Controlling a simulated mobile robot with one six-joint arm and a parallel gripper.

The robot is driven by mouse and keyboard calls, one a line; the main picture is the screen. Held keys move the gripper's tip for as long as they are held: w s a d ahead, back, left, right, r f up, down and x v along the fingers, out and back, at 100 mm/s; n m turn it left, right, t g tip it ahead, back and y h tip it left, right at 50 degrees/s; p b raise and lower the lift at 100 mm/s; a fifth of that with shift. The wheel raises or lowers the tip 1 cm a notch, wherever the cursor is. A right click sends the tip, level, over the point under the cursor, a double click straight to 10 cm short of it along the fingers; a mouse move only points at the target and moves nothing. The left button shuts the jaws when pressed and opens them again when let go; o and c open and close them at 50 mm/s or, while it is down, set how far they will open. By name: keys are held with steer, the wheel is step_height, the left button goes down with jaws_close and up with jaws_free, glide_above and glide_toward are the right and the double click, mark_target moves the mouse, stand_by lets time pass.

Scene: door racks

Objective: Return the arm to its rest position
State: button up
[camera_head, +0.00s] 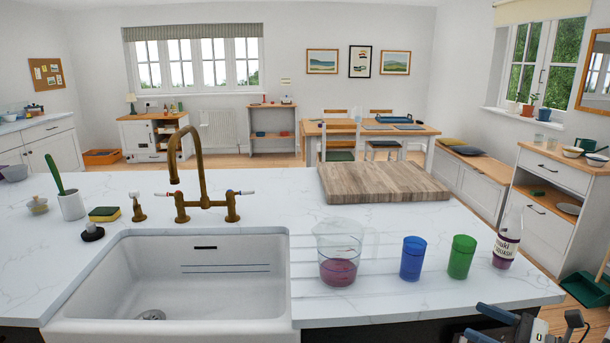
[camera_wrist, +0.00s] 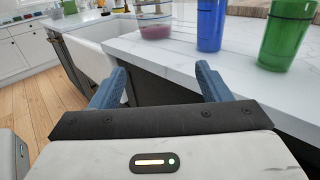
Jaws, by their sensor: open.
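My gripper (camera_head: 490,325) shows at the lower right of the head view, in front of the counter's near edge. In the wrist view my gripper (camera_wrist: 160,84) has its two blue fingers wide apart with nothing between them. It is apart from the cups. A blue cup (camera_head: 412,258) and a green cup (camera_head: 461,257) stand upright on the counter. They also show in the wrist view as the blue cup (camera_wrist: 211,25) and the green cup (camera_wrist: 286,35). A clear jug (camera_head: 338,252) with purple liquid stands left of them.
The white marble counter (camera_head: 280,196) holds a sink (camera_head: 190,280), a brass tap (camera_head: 195,170), a wooden board (camera_head: 382,182) and a labelled bottle (camera_head: 507,240) near the right end. The counter's dark front lies just ahead of my fingers. Wooden floor (camera_wrist: 35,80) is open at left.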

steer(key=s+a+r+n+g+h+p, duration=0.1)
steer(key=s+a+n+g, duration=0.1)
steer(key=a+n+g, duration=0.45)
steer(key=s+a+r+n+g+h+p, duration=0.1)
steer(key=s+a+n+g, duration=0.15)
steer(key=a, duration=0.65)
steer(key=s+a+r+n+h+p, duration=0.1)
steer(key=s+a+n+h, duration=0.2)
steer(key=n, duration=0.6)
steer(key=s+a+r+n+h+p, duration=0.1)
steer(key=s+a+r+n+h, duration=0.1)
steer(key=n+h, duration=0.6)
steer(key=s+a, duration=0.1)
steer(key=s, duration=0.1)
steer(key=shift+s+a+r+n, duration=0.2)
steer(key=shift+s+r+n, duration=0.05)
steer(key=shift+s+n, duration=0.15)
